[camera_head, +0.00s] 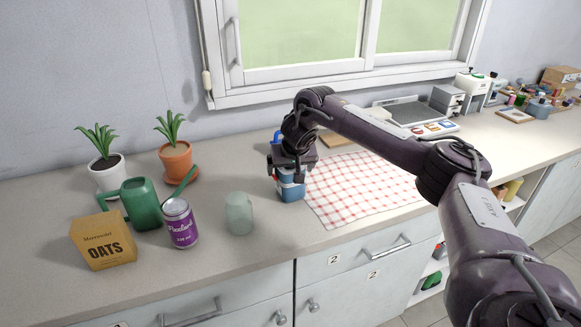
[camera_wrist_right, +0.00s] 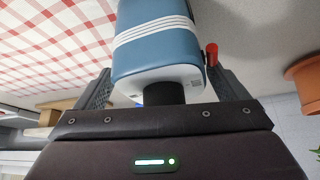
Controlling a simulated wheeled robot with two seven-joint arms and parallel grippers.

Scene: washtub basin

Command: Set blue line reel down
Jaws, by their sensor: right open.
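The blue line reel (camera_head: 291,188), blue with white stripes, is at the left edge of the checked cloth and appears to stand on the counter. It also fills the top middle of the right wrist view (camera_wrist_right: 158,38), with its pale end toward the camera. My right gripper (camera_head: 287,172) is over it from above. In the wrist view its open fingers (camera_wrist_right: 163,88) lie on either side of the reel's near end, with a visible gap on at least one side. The gripper hides the reel's top in the head view. My left gripper is out of view.
A red-and-white checked cloth (camera_head: 358,188) lies right of the reel. A glass jar (camera_head: 239,214), purple can (camera_head: 181,224), green watering can (camera_head: 141,204), oats box (camera_head: 104,242) and terracotta plant pot (camera_head: 176,161) stand to the left. Bare counter (camera_head: 262,232) lies in front.

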